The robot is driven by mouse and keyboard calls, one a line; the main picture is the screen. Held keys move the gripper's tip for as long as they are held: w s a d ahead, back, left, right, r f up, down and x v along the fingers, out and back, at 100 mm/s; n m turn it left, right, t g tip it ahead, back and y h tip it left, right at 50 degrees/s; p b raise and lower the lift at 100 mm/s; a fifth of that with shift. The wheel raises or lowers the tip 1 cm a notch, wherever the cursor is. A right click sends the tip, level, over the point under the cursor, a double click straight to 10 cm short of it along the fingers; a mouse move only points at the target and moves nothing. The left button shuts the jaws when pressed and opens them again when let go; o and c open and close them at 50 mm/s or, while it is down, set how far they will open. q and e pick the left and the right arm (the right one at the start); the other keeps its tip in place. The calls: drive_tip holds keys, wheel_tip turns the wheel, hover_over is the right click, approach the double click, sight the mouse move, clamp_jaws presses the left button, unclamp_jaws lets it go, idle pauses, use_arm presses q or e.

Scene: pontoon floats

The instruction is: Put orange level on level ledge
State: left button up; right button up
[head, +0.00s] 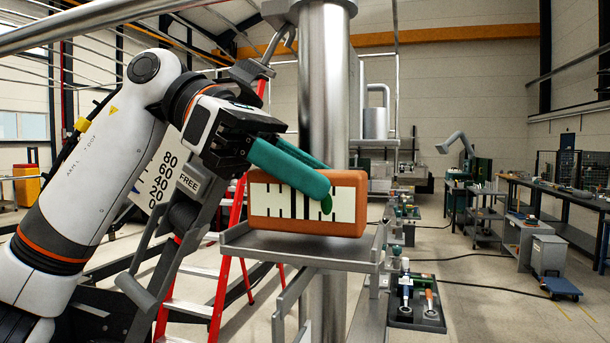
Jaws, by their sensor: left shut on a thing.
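The orange level (268,205) is a block with a pale face and black marks, in the middle of the head view. My left gripper (322,188) has teal fingers and is shut on the level, reaching it from the upper left. The fingers cover part of the level's top and face. The level ledge (300,246) is a grey shelf with a raised rim beside the steel column. The level is over this ledge, its underside at the shelf's height; I cannot tell if it rests fully on it. My right gripper is not in view.
A thick steel column (324,90) stands right behind the level. A red ladder (226,285) is behind and left of the ledge. A scale plate (160,180) with numbers is beside my left arm. A dark tray (416,312) with tools sits lower right. Open floor lies to the right.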

use_arm(q)
drive_tip(key=shift+w+a+f, duration=0.15)
drive_tip(key=shift+a+f, duration=0.05)
drive_tip(key=shift+f, duration=0.4)
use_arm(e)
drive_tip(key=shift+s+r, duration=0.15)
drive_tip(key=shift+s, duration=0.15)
use_arm(q)
drive_tip(key=shift+d, duration=0.15)
drive_tip(key=o, duration=0.8)
drive_tip(key=shift+f, duration=0.1)
drive_tip(key=shift+o, duration=0.4)
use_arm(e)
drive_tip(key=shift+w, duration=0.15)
use_arm(q)
drive_tip(key=shift+a+r, duration=0.25)
drive_tip(key=shift+a, duration=0.05)
drive_tip(key=b+v, duration=0.1)
drive_tip(key=v, duration=1)
drive_tip(key=shift+a, duration=0.25)
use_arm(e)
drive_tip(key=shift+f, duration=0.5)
